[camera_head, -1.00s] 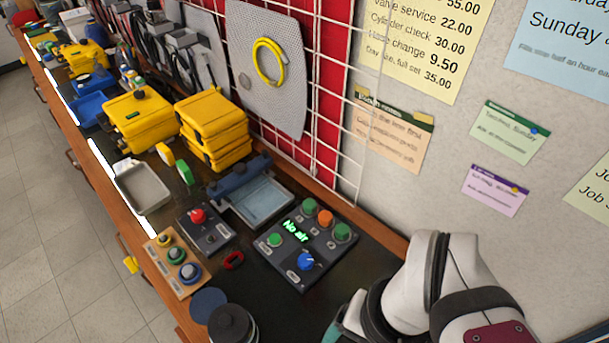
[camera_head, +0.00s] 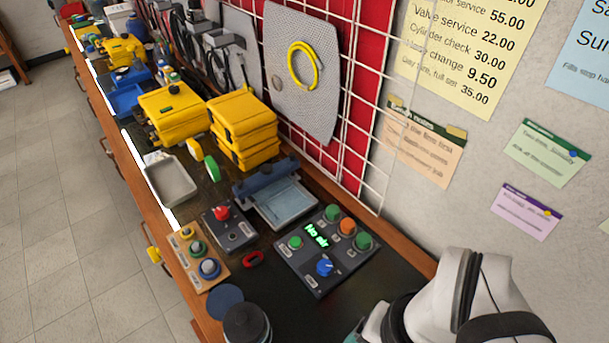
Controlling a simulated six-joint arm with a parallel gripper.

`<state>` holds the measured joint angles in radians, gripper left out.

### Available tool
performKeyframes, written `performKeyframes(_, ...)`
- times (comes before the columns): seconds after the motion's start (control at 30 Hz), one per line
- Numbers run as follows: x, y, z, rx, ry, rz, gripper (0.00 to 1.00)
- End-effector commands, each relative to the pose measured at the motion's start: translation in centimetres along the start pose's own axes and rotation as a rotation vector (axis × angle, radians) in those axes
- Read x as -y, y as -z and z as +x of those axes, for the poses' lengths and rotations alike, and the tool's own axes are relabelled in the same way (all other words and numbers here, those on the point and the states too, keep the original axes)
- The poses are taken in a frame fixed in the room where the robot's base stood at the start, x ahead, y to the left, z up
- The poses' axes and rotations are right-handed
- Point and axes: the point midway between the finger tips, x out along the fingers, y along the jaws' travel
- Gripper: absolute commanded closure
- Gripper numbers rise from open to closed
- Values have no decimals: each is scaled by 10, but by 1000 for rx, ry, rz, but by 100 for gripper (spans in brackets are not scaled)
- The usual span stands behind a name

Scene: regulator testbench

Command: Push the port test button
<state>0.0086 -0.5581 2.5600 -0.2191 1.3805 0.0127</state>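A dark control panel (camera_head: 318,283) lies on the bench, with a lit green display (camera_head: 317,235) that reads "No air". On it are a green button (camera_head: 295,242) at the left, a blue knob (camera_head: 324,266) at the front, and a row of a green knob (camera_head: 333,212), an orange knob (camera_head: 347,226) and another green knob (camera_head: 363,242) at the right. The small labels are too blurred to tell which one is the port test button. My white arm is at the lower right, apart from the panel in the picture.
Left of the panel are a box with a red button (camera_head: 222,213), a wooden block with several buttons (camera_head: 212,281) and a red ring (camera_head: 253,259). A dark round object (camera_head: 247,325) is in front. Yellow cases (camera_head: 243,113) stand farther back.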

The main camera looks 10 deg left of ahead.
Motion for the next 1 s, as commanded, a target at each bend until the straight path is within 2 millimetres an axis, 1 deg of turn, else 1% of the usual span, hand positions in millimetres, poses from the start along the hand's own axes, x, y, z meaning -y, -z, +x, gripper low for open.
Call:
performKeyframes(0.03,0,0,0,0,0,0,40)
performKeyframes(0.07,0,0,0,0,0,0,45)
performKeyframes(0.2,0,0,0,0,0,0,70)
performKeyframes(0.37,0,0,0,0,0,0,99)
performKeyframes(1.0,0,0,0,0,0,0,100)
